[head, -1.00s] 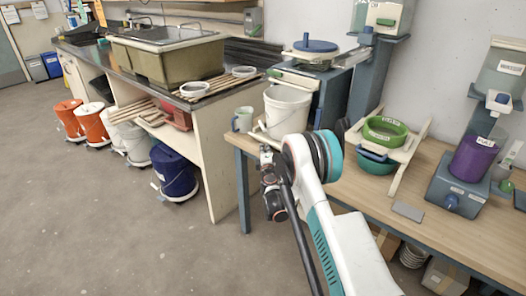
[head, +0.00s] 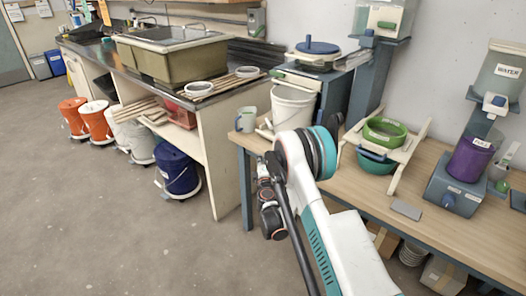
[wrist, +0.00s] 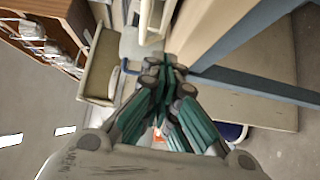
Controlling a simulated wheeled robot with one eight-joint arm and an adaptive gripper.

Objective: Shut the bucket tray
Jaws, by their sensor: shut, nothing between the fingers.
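The white bucket (head: 292,108) stands upright on the left end of the wooden workbench, in front of a blue cabinet. A pale tray edge (head: 264,131) shows at its lower left; the tray looks pulled out from the cabinet, but my arm hides much of it. My gripper (wrist: 168,70) shows in the wrist view with its green fingers together and nothing between them. In the head view its fingers are hidden; my wrist is low, in front of the bench's left end and apart from the bucket. I cannot clearly tell the tray in the wrist view.
A pale mug (head: 246,120) stands left of the bucket. A green bowl stack (head: 384,133) on a wooden stand and a purple container (head: 472,158) are to the right. A blue bucket (head: 177,171) stands on the floor under the sink counter. The floor at left is clear.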

